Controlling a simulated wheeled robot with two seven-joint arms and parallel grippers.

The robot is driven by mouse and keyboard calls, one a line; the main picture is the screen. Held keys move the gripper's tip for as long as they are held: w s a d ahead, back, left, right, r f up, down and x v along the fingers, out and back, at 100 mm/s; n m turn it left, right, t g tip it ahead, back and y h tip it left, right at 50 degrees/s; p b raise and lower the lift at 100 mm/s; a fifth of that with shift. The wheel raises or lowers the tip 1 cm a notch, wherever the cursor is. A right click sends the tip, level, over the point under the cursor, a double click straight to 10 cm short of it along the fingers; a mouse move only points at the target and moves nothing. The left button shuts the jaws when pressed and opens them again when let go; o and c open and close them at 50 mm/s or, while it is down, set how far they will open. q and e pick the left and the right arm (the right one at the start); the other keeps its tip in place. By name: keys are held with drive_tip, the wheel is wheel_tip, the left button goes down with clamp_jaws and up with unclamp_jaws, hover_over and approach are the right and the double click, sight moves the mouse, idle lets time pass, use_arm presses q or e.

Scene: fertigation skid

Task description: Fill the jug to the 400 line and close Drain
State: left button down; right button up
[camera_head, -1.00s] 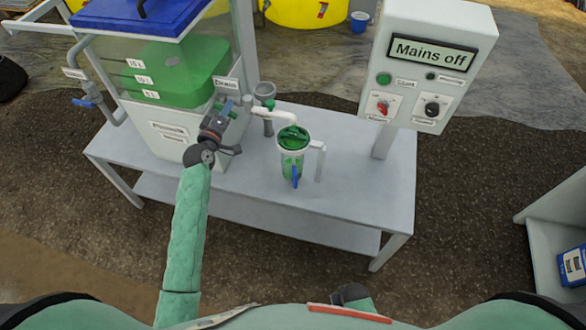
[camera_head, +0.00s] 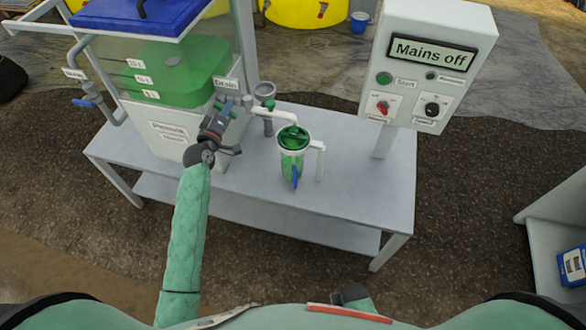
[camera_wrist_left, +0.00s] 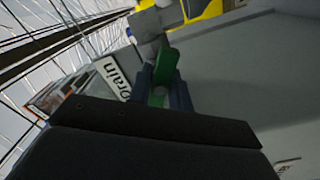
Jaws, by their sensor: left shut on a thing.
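The jug (camera_head: 291,160), clear with a white rim and handle, stands upright on the bench under the end of the white spout (camera_head: 258,112). Green liquid shows inside it; its scale lines are too small to read. A blue mark shows on its front. The Drain label (camera_head: 226,84) is on the tank's right side. My left gripper (camera_head: 225,108) is at the drain valve beside this label. In the left wrist view the fingers are shut on the green drain handle (camera_wrist_left: 165,66), next to the Drain label (camera_wrist_left: 113,76).
The tank (camera_head: 180,75) with green liquid and a blue lid stands on the bench (camera_head: 350,180). A control box (camera_head: 430,60) reading "Mains off" stands at right. A grey cup-like fitting (camera_head: 264,92) is behind the spout. The bench right of the jug is clear.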

idle(0.3)
use_arm(q)
drive_tip(key=m, duration=0.2)
drive_tip(key=shift+m, duration=0.3)
drive_tip(key=m, duration=0.4)
idle(1.4)
drive_tip(key=shift+r+m+p, duration=0.1)
drive_tip(key=shift+m+p, duration=0.35)
drive_tip(key=shift+m, duration=0.75)
drive_tip(key=c, duration=2.2)
unclamp_jaws()
drive_tip(key=m, duration=0.3)
drive_tip(key=shift+m, duration=0.3)
drive_tip(key=c, duration=1.2)
unclamp_jaws()
drive_tip(key=shift+c, duration=0.2)
drive_tip(key=shift+p, duration=0.3)
